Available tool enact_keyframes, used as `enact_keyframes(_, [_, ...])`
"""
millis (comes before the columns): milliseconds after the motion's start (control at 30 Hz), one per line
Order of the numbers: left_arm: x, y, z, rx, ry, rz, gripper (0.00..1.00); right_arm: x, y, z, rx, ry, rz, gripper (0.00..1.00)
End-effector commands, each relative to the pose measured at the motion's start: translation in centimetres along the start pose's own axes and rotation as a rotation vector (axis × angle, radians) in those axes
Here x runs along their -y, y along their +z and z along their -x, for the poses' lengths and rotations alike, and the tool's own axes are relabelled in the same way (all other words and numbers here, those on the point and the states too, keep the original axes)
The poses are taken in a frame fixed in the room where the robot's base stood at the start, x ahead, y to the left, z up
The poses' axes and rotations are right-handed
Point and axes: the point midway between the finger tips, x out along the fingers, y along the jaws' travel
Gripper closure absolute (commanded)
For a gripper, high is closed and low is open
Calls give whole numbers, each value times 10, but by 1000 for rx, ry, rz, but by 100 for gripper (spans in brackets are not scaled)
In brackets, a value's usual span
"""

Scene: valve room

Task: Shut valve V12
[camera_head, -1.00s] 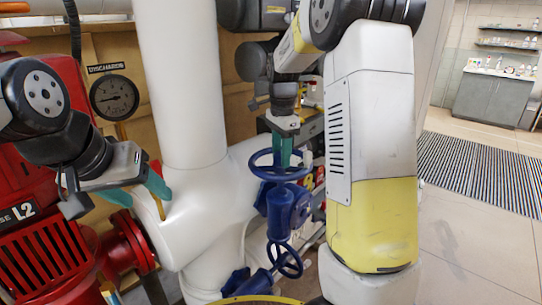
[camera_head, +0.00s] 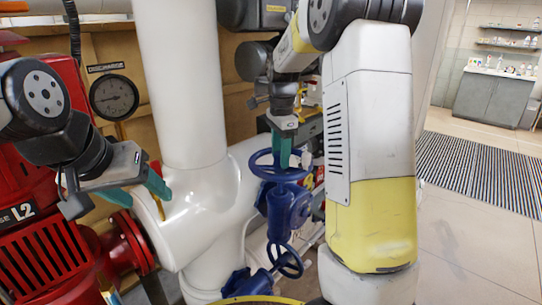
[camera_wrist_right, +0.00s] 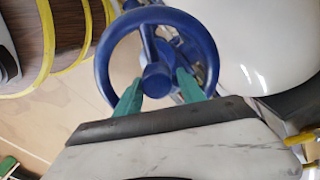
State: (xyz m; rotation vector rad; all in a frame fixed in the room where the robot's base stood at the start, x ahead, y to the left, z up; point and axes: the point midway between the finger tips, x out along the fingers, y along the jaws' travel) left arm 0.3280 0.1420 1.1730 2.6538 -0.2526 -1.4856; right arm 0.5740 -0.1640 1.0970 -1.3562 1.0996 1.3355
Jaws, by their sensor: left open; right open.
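A blue valve with a round handwheel (camera_head: 279,165) stands beside the white pipe in the head view. No V12 label is readable on it. My right gripper (camera_head: 284,155) points down at the wheel from above. In the right wrist view the blue handwheel (camera_wrist_right: 150,60) fills the upper middle, and the two green fingers (camera_wrist_right: 160,88) are apart over it, one on each side near the hub. I cannot tell whether they touch the wheel. My left gripper (camera_head: 138,190) is open and empty in front of the white pipe, left of the valve.
A second, smaller blue handwheel (camera_head: 286,262) sits lower down. The thick white pipe (camera_head: 180,90) stands left of the valve. A red pump (camera_head: 50,240) and a discharge gauge (camera_head: 114,97) are at the left. Open floor with a striped mat (camera_head: 480,170) lies at the right.

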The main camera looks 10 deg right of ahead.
Motion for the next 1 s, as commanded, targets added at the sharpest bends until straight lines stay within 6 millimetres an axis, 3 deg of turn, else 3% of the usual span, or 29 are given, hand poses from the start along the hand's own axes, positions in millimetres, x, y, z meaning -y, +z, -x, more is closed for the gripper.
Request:
enact_keyframes(67, [0,0,0,0,0,0,40,-6,4,-2,7,27,2,38])
enact_keyframes(500, [0,0,0,0,0,0,40,-3,2,52,3,18,2,38])
enact_keyframes(1000, [0,0,0,0,0,0,40,-3,1,68,1,15,2,38])
